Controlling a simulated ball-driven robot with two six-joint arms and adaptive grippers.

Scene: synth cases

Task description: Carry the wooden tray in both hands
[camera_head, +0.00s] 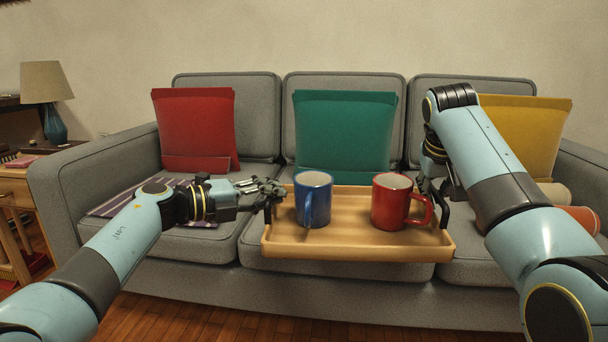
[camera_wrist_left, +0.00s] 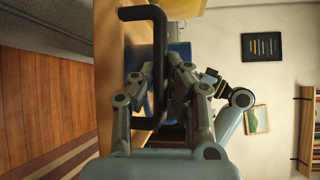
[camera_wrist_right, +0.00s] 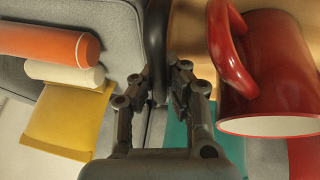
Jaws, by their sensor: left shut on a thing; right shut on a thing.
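The wooden tray (camera_head: 345,246) is held level in front of the sofa's middle seat. A blue mug (camera_head: 318,205) stands on its left half and a red mug (camera_head: 388,203) on its right half, both upright. My left gripper (camera_head: 277,190) is shut on the tray's dark left handle (camera_wrist_left: 160,50); the blue mug shows behind it in the left wrist view (camera_wrist_left: 183,55). My right gripper (camera_wrist_right: 158,88) is shut on the tray's dark right handle (camera_wrist_right: 155,40), with the red mug close beside it. In the head view my right arm partly hides that gripper.
A grey sofa (camera_head: 345,120) with red (camera_head: 196,125), green (camera_head: 345,130) and yellow (camera_head: 530,125) cushions stands behind the tray. A striped cloth (camera_head: 120,203) lies on its left seat. Rolled items (camera_head: 580,218) lie at right. A side table with a lamp (camera_head: 47,90) stands at left. Wooden floor (camera_head: 190,318) shows in front.

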